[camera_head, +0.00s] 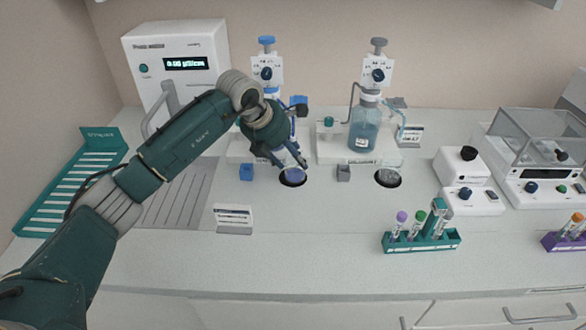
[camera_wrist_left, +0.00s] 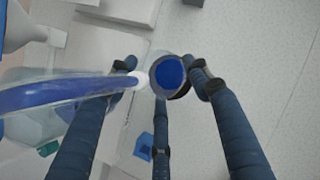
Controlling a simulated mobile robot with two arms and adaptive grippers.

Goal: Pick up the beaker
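The beaker (camera_head: 292,174) is a small clear vessel with blue liquid, standing at a dark round spot under the blue-topped dispenser. My left gripper (camera_head: 285,160) reaches down over it from the left and partly hides it. In the left wrist view the beaker (camera_wrist_left: 169,74) shows from above as a blue disc between the spread fingers of the left gripper (camera_wrist_left: 167,75). The right finger looks close to its rim, while a gap shows on the left side. A second clear beaker (camera_head: 388,177) stands at another dark spot to the right. My right gripper is not in view.
The blue-topped dispenser (camera_head: 267,72) stands just behind the left gripper, and its blue nozzle tube (camera_wrist_left: 70,92) ends close to the beaker. A grey-topped dispenser bottle (camera_head: 365,128) stands to the right. A green tube rack (camera_head: 421,241) is at the front right. The front counter middle is clear.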

